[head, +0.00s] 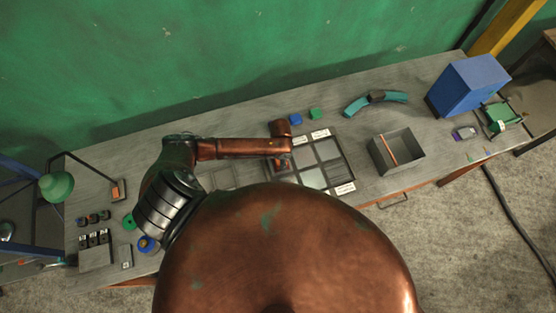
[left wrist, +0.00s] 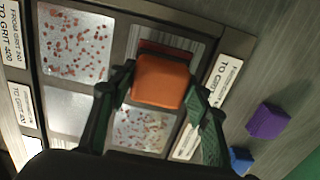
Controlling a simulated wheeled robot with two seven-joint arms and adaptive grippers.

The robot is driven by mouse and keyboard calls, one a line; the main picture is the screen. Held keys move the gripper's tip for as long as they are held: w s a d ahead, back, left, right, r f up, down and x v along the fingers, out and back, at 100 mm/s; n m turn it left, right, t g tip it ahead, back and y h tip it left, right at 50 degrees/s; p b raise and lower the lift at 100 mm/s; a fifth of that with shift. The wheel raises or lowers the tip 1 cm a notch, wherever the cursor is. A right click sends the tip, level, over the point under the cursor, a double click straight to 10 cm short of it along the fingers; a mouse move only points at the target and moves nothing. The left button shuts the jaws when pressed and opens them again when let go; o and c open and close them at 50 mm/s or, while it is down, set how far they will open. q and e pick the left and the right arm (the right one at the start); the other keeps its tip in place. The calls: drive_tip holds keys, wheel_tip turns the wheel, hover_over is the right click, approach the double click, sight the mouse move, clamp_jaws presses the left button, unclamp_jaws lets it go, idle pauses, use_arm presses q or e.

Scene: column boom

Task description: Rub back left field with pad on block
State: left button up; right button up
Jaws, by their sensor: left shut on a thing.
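My left gripper (left wrist: 155,95) is shut on an orange block (left wrist: 160,80) in the left wrist view. A dark red pad edge (left wrist: 168,47) shows along the block's upper side. The block is over the back left field (left wrist: 190,48) of a framed board (head: 352,168) and hides much of it. The visible part of that field is plain grey. I cannot tell whether the pad touches it. In the head view my left gripper (head: 283,160) is at the board's left part; its block is not clear there. My right gripper is not in view.
Reddish spots mark the front left field (left wrist: 75,45) and another back field (left wrist: 140,130). Behind the board lie a blue block (head: 295,119) and a green block (head: 314,113). A grey open box (head: 420,160) and a teal curved piece (head: 362,105) are to the right.

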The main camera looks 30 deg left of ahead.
use_arm(q)
drive_tip(key=shift+r, duration=0.1)
wheel_tip(320, 180, up, 4)
drive_tip(key=shift+w+f+p, duration=0.1)
drive_tip(key=shift+p, duration=1.05)
drive_tip(key=shift+r, duration=2.65)
